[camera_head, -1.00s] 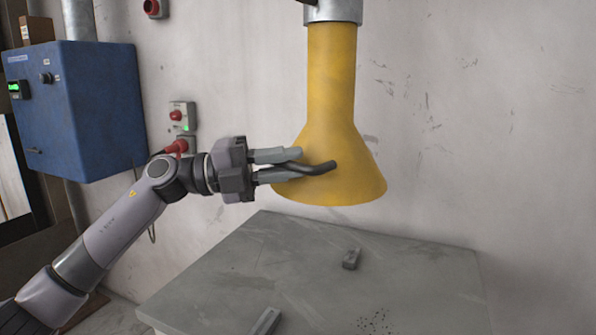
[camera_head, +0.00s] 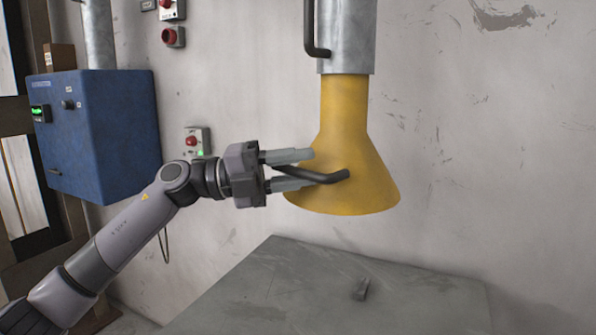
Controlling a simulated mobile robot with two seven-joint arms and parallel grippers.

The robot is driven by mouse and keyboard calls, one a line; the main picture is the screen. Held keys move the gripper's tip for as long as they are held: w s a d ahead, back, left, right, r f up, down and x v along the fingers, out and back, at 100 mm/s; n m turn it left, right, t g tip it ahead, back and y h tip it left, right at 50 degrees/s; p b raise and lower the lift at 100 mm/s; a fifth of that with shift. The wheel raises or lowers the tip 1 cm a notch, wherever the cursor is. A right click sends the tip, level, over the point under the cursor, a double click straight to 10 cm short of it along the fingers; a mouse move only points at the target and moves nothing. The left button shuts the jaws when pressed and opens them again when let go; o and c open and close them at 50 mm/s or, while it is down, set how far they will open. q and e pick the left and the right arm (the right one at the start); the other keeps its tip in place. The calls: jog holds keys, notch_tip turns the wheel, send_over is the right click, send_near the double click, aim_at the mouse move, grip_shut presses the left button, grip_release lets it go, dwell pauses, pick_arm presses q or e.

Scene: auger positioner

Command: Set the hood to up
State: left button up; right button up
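The hood (camera_head: 345,150) is a yellow funnel that flares downward. It hangs from a grey metal pipe (camera_head: 347,45) above the table, its rim well clear of the tabletop. A dark bent handle (camera_head: 330,178) sticks out from the hood's left side. My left gripper (camera_head: 310,168) reaches in from the left, with one finger above the handle and one below it. The fingers look closed around the handle, though their far sides are hidden. My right gripper is not in view.
A blue control box (camera_head: 100,130) and red-button switches (camera_head: 193,141) are on the wall at left. A dark bar (camera_head: 309,30) runs beside the pipe.

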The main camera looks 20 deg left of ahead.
pick_arm(q)
jog(key=shift+a+r, duration=0.1)
jog(key=shift+s+a, duration=0.1)
jog(key=shift+a, duration=0.1)
jog(key=b+v, duration=0.2)
jog(key=v, duration=0.4)
jog(key=shift+s+a, duration=0.15)
jog(key=shift+a, duration=0.15)
dwell(0.3)
